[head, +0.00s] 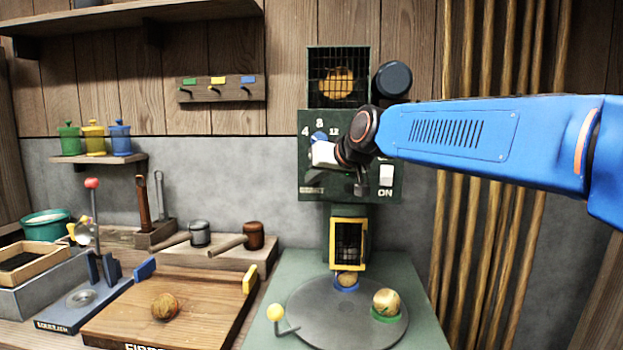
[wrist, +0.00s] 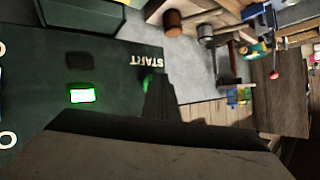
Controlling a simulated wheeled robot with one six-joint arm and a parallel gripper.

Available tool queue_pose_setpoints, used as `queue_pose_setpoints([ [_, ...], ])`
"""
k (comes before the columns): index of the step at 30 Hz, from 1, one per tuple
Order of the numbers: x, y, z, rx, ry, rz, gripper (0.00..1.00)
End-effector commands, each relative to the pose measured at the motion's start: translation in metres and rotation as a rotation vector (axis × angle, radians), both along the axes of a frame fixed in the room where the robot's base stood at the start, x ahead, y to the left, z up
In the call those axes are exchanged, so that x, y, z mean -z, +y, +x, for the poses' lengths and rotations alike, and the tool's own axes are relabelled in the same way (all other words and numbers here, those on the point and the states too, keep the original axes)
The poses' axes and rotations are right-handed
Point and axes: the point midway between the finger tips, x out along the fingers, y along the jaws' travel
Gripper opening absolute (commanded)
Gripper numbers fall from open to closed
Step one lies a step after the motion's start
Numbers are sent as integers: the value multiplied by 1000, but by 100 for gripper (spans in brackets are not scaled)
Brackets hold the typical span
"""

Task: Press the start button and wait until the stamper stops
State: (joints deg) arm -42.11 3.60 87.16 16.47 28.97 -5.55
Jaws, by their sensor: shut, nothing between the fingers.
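The dark green control panel (head: 304,150) of the machine has a dial marked 4, 8, 12 and a white switch (head: 386,175) above the word ON. My gripper (head: 315,175) is shut and empty, its tip at the panel's lower left by the START label (head: 312,189). In the wrist view the dark fingers (wrist: 158,88) partly cover the green start button (wrist: 147,80); I cannot tell whether they touch or press it. A green lamp (wrist: 83,96) is lit. The stamper sits behind a yellow-framed window (head: 334,245); its motion cannot be told.
A grey turntable (head: 330,318) below carries a ball in a green cup (head: 386,318) and another in a blue cup (head: 346,288). Wooden poles (head: 480,220) line the right.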

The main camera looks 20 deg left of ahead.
Motion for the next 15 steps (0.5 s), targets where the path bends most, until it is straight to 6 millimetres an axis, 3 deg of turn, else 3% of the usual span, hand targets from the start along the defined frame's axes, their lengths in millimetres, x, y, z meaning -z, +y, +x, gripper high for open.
queue_pose_setpoints([
  [15,0,-3,-13,0,0,0,0],
])
